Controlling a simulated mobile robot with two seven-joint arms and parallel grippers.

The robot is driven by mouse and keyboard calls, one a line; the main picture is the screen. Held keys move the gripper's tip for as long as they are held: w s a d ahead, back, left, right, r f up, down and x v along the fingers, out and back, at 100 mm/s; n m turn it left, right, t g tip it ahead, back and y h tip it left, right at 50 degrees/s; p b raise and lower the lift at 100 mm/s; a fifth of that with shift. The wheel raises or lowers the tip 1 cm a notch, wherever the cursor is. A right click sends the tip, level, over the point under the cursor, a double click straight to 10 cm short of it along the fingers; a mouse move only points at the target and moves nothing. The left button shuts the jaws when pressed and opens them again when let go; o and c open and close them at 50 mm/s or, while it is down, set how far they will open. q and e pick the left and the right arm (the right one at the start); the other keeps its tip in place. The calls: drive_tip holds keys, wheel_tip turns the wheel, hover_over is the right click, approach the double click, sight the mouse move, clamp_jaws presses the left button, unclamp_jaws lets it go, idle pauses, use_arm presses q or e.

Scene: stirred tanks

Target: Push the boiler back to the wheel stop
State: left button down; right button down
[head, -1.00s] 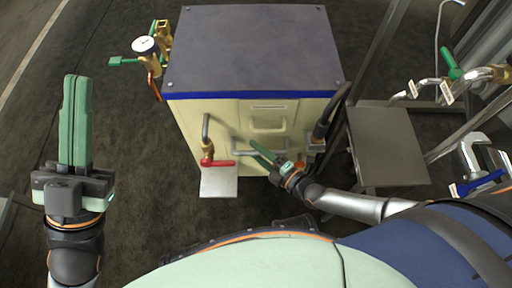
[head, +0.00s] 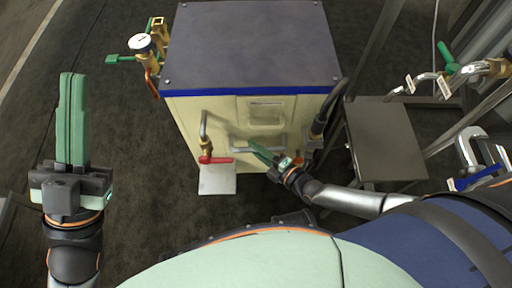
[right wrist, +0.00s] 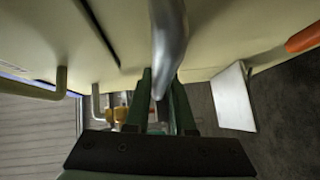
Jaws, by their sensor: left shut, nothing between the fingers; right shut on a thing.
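The boiler (head: 250,45) is a cream cabinet with a dark grey top and a blue edge band, standing upright ahead of me in the head view. My right gripper (head: 262,150) is at its front, shut on the metal handle bar (head: 240,150). In the right wrist view the fingers of my right gripper (right wrist: 161,80) lie either side of the silver handle bar (right wrist: 168,40), close to the cream front. My left gripper (head: 73,80) is shut and empty, pointing up at the left, apart from the boiler. I cannot make out the wheel stop; the floor behind the boiler is hidden.
A gauge with brass valves (head: 143,43) sticks out at the boiler's left. A red-handled tap (head: 206,158) and a pale plate (head: 217,180) are at its front. A grey side table (head: 385,140) stands close on the right, with pipework beyond. Dark floor (head: 135,160) at left is clear.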

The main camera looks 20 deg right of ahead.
drive_tip(key=shift+w, duration=0.1)
idle(0.7)
drive_tip(key=shift+w+d, duration=0.2)
drive_tip(key=shift+w, duration=0.35)
drive_tip(key=shift+w+d, duration=0.2)
drive_tip(key=shift+w, duration=0.3)
drive_tip(key=c, duration=0.8)
unclamp_jaws()
drive_tip(key=shift+s, duration=0.1)
drive_tip(key=shift+o, duration=0.2)
drive_tip(key=shift+a, duration=0.1)
drive_tip(key=shift+s, duration=0.1)
